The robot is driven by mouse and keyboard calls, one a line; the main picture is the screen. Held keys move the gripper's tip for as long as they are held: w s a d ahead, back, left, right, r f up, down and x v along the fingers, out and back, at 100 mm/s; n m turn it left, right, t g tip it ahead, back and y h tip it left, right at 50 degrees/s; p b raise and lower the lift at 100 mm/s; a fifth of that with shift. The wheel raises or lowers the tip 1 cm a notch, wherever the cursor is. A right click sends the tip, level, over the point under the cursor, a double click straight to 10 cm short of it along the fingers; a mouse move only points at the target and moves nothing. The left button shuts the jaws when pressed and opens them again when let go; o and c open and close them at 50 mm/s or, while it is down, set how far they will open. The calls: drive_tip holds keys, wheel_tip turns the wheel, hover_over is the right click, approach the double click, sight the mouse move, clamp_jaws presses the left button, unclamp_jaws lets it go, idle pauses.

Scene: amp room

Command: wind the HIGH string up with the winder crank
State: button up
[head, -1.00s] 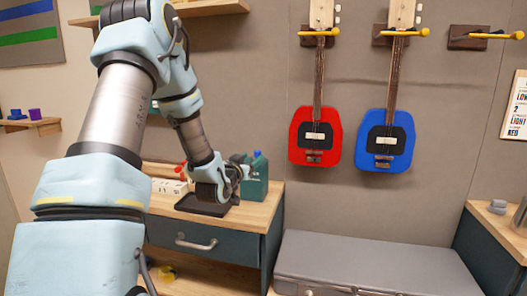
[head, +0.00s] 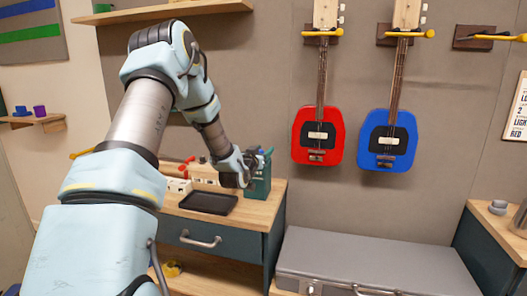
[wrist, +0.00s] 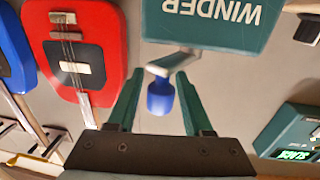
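The winder (head: 258,184) is a dark green box on the wooden counter, beside my gripper (head: 247,166). In the wrist view the winder (wrist: 205,22) shows its lettering upside down. A pale crank arm ends in a blue knob (wrist: 161,97). My gripper (wrist: 158,90) has its two green fingers apart, one on either side of the knob, with gaps visible on both sides. The red guitar (head: 317,137) and the blue guitar (head: 388,141) hang on the wall with their strings showing. I cannot tell which string is HIGH.
A black tray (head: 208,203) lies on the counter (head: 245,215), left of the winder. A grey case (head: 370,265) stands below the guitars. A teal device with a green display (wrist: 297,143) shows at the right in the wrist view.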

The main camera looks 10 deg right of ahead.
clamp_jaws()
idle(0.5)
drive_tip(key=shift+a+f+m+g+h+b, duration=0.15)
drive_tip(key=shift+a+m+g+h+b, duration=0.1)
drive_tip(key=shift+m+g+h+b, duration=0.4)
drive_tip(key=shift+s+a+m+g+h+b, duration=0.1)
drive_tip(key=shift+a+m+g+h+b, duration=0.05)
drive_tip(key=shift+m+g+h+b, duration=0.4)
drive_tip(key=shift+a+m+g+h+b, duration=0.15)
drive_tip(key=shift+m+g+h+b, duration=0.2)
drive_tip(key=shift+g+h, duration=0.2)
drive_tip(key=m+g+h, duration=0.1)
drive_tip(key=m+g, duration=0.1)
drive_tip(key=g, duration=0.1)
drive_tip(key=a+m+g+h, duration=0.1)
drive_tip(key=m+g+h, duration=0.1)
drive_tip(key=g, duration=0.1)
drive_tip(key=shift+s+m+h, duration=0.1)
drive_tip(key=shift+m+h, duration=0.15)
drive_tip(key=shift+m, duration=0.1)
drive_tip(key=m+g, duration=0.1)
drive_tip(key=g, duration=0.1)
drive_tip(key=m+g, duration=0.1)
drive_tip(key=g, duration=0.1)
drive_tip(key=shift+a+m+h, duration=0.3)
drive_tip(key=shift+a, duration=0.05)
drive_tip(key=shift+a+m+g, duration=0.15)
drive_tip(key=shift+m+g, duration=0.55)
drive_tip(key=shift+g, duration=0.55)
drive_tip(key=shift+r, duration=0.2)
